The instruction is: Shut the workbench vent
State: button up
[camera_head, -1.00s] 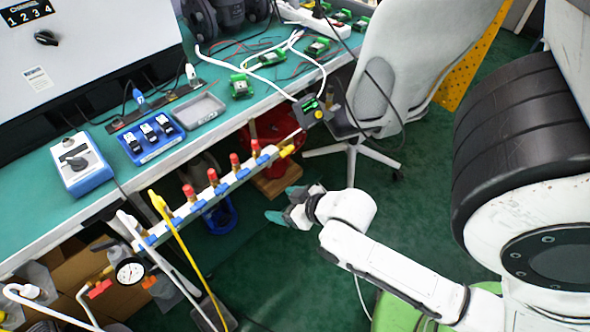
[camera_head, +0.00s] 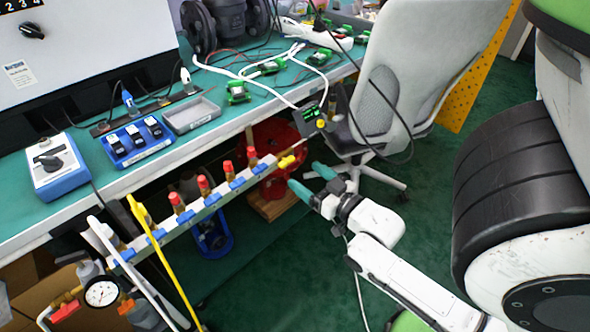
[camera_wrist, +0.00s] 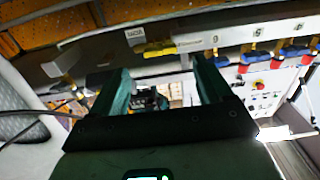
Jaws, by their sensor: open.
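A white manifold rail (camera_head: 190,216) runs along the front edge of the workbench. A yellow handle (camera_head: 286,161) sits at its far right end and lies roughly along the rail's line. In the wrist view this yellow handle (camera_wrist: 174,49) lies roughly level, beside a small white label (camera_wrist: 135,36) too small to read surely. My gripper (camera_head: 311,180) is open and empty, with teal fingers apart. It is just right of and below the yellow handle, not touching it. In the wrist view the handle shows beyond my gripper's fingertips (camera_wrist: 160,76).
Several red-topped valves with blue handles (camera_head: 204,186) line the rail. An office chair (camera_head: 405,80) stands behind my gripper. Green floor (camera_head: 268,262) is clear below.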

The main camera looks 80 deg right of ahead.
aim_at(287, 162)
jog(key=shift+x, duration=2.65)
jog(key=shift+c, duration=0.3)
jog(key=c, duration=1)
